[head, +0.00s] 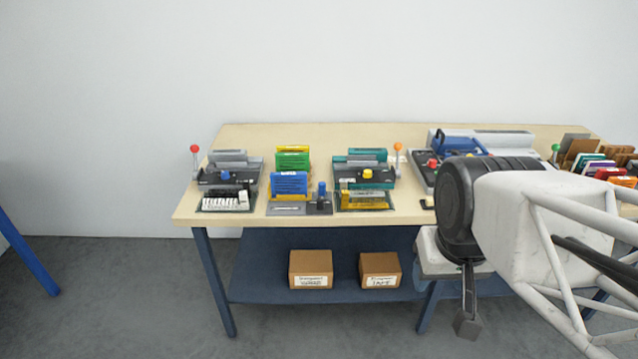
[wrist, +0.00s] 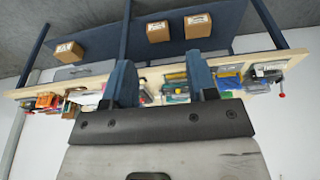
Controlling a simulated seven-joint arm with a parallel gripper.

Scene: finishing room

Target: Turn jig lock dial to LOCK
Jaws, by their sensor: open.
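Several devices on the workbench carry round knobs, and I cannot tell which is the jig lock dial or read any LOCK mark. A blue knob (head: 224,175) sits on the dark left device, a yellow knob (head: 367,174) on the teal-topped middle device, and a red knob (head: 432,163) on the blue-topped right device. My gripper (head: 467,325) hangs in front of the bench's front edge, apart from all knobs. In the upside-down wrist view my gripper (wrist: 161,82) has its two fingers wide apart, with nothing held between them.
The workbench (head: 240,140) has bare wood along its back. Red-tipped (head: 195,149) and orange-tipped (head: 398,147) levers stand beside the devices. A small upright blue part (head: 322,190) stands between them. Two cardboard boxes (head: 311,268) (head: 380,268) sit on the lower shelf. Books or panels crowd the right end.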

